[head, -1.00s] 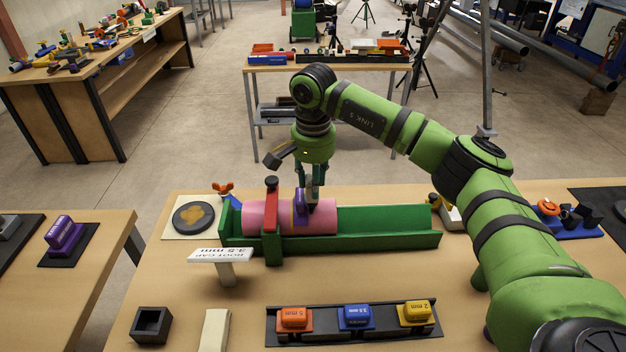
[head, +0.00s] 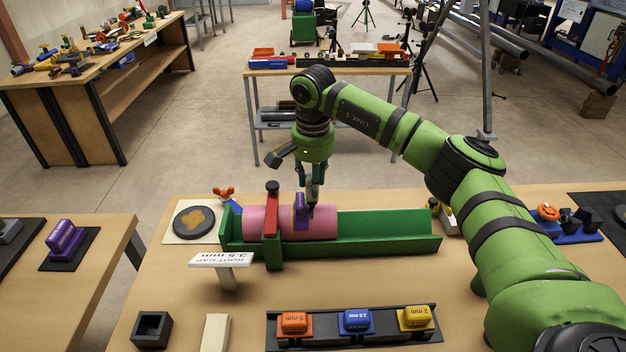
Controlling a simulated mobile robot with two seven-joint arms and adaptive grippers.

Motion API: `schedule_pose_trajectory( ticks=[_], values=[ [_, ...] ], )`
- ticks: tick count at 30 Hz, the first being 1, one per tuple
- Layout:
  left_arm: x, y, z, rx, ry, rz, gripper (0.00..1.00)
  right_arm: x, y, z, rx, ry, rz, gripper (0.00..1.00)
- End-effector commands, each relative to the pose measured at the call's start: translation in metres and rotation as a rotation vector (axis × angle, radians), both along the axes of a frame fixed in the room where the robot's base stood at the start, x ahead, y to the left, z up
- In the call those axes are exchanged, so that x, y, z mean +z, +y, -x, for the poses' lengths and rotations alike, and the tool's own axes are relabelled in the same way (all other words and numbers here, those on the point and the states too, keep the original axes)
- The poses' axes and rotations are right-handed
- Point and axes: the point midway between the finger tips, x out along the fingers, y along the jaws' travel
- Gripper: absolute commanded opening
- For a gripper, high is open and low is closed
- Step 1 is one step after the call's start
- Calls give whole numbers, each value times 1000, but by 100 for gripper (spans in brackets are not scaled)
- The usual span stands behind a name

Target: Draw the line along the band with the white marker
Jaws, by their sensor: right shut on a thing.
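A pink pipe (head: 324,222) lies in a green trough stand (head: 390,241). A purple band (head: 299,212) sits around the pipe near its middle. My right gripper (head: 313,188) points down over the pipe, just right of the band. It is shut on a slim marker (head: 314,197), partly hidden by the fingers. The marker's tip is at or just above the pipe's top; contact cannot be told. My left gripper is out of view.
A black rack (head: 380,331) with orange, blue and yellow blocks lies nearer. A black square holder (head: 151,329) stands at front left. The trough's right half is empty.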

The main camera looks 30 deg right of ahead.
Motion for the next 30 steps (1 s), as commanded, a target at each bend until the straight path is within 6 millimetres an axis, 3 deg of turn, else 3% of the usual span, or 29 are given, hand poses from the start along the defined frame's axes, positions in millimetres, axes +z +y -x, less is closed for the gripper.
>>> schedule_pose_trajectory(
  ticks=[17,30],
  values=[
    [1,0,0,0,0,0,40,-2,-4,-8,0,-1,1,2],
    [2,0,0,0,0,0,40,-2,0,-1,1,1,1,2]
  ],
)
